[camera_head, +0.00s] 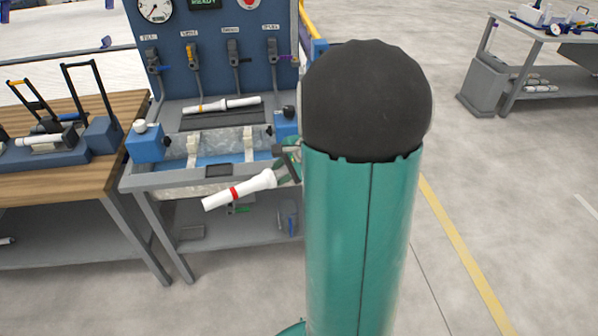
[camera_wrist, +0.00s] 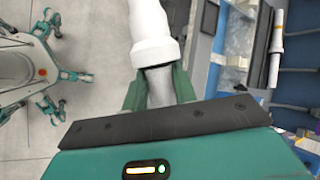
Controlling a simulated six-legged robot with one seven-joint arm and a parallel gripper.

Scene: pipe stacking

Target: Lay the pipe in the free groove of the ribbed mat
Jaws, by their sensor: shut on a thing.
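A white pipe with a red band (camera_head: 238,190) is held in the air in front of the grey workbench in the head view, tilted with its left end lower. My gripper (camera_head: 289,162) is shut on its right end; my arm partly hides the gripper. In the wrist view the white pipe (camera_wrist: 152,28) runs up from between the fingers of my gripper (camera_wrist: 158,88). The dark ribbed mat (camera_head: 222,121) lies at the back of the bench. Another white pipe with a yellow band (camera_head: 215,105) lies along its far part. The mat (camera_wrist: 258,48) and that pipe (camera_wrist: 277,48) show at right in the wrist view.
A blue vise-like block (camera_head: 146,145) stands at the bench's left, and another blue block (camera_head: 286,124) at its right. A clear tray (camera_head: 220,146) with light supports lies between them, before the mat. A blue gauge panel (camera_head: 215,55) rises behind. A wooden table (camera_head: 60,182) stands left.

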